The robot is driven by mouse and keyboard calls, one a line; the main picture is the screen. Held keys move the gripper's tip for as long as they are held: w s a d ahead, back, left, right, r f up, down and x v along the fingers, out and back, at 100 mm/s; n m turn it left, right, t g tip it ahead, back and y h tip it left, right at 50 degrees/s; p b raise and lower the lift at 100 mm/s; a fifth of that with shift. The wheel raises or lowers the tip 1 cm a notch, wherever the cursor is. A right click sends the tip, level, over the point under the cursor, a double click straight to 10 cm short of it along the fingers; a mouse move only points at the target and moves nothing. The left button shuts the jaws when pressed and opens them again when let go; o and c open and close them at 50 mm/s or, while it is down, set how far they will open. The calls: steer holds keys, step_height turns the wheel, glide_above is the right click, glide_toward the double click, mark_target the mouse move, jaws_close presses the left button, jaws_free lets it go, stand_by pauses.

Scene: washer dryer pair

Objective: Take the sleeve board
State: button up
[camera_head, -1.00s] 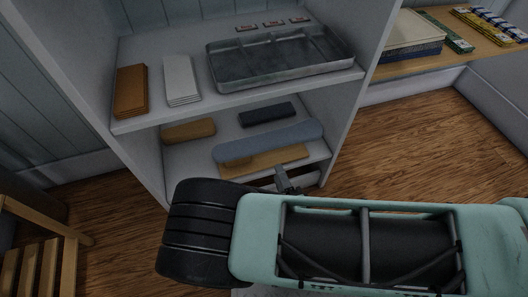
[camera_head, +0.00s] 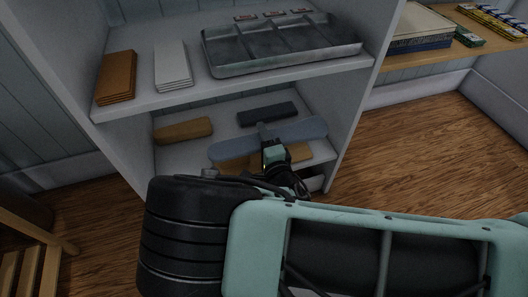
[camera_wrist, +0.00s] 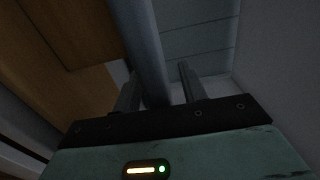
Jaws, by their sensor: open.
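The sleeve board lies on the lower shelf, with a long blue-grey padded top (camera_head: 302,130) over a wooden base (camera_head: 234,165). My gripper (camera_head: 265,133) is at the middle of its front side and hides part of it. In the wrist view the padded top (camera_wrist: 147,45) runs edge-on between the two open fingers of my gripper (camera_wrist: 160,85), closer to the left one. The wooden base (camera_wrist: 75,30) shows at the left there. Whether either finger touches the board I cannot tell.
The upper shelf (camera_head: 190,96) is close above, with a metal tray (camera_head: 285,47), an orange stack (camera_head: 116,77) and a white stack (camera_head: 172,66). Side panels close off both ends.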

steer(key=shift+w+a, duration=0.1)
steer(key=shift+w, duration=0.25)
steer(key=shift+c, duration=0.3)
steer(key=shift+r, duration=0.1)
jaws_close()
